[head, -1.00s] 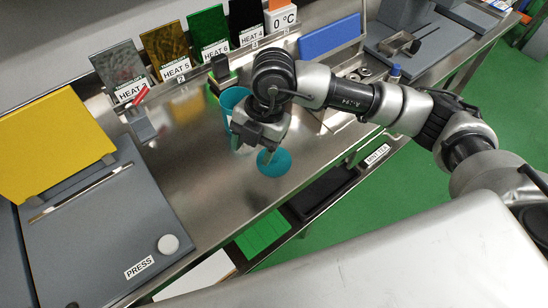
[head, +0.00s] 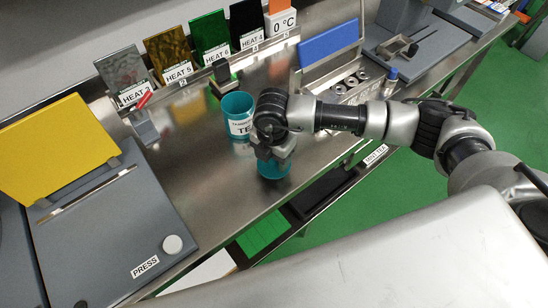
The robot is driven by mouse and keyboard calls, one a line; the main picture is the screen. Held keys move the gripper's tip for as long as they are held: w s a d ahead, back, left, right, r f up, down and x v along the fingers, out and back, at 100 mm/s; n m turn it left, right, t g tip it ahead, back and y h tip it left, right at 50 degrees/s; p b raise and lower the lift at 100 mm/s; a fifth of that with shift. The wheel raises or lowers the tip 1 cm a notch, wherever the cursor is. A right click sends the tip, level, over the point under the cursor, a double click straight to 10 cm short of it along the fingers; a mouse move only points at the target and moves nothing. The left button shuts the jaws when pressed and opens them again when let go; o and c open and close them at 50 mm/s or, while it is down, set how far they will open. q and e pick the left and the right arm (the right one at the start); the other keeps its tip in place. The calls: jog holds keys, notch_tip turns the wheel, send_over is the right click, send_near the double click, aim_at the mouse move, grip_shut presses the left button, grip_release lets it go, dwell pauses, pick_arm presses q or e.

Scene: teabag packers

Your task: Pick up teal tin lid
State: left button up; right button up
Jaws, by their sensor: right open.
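The teal tin lid (head: 273,171) lies on the steel counter near its front edge, partly hidden under my right gripper. The teal tin (head: 238,106), with a white label, stands open on the counter just behind and to the left of the lid. My right gripper (head: 272,160) points down right over the lid and is open. Its fingertips are largely hidden by the wrist, so I cannot tell whether they touch the lid. My left gripper is not in view.
A grey press (head: 110,215) with a yellow panel (head: 55,150) fills the left. Labelled heat-seal sample plates (head: 165,60) line the back. A blue-lidded case (head: 328,42) stands at the back right. The counter left of the lid is clear.

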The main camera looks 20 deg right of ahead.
jog(key=shift+f, duration=0.35)
jog(key=shift+c, duration=0.3)
jog(key=c, duration=0.9)
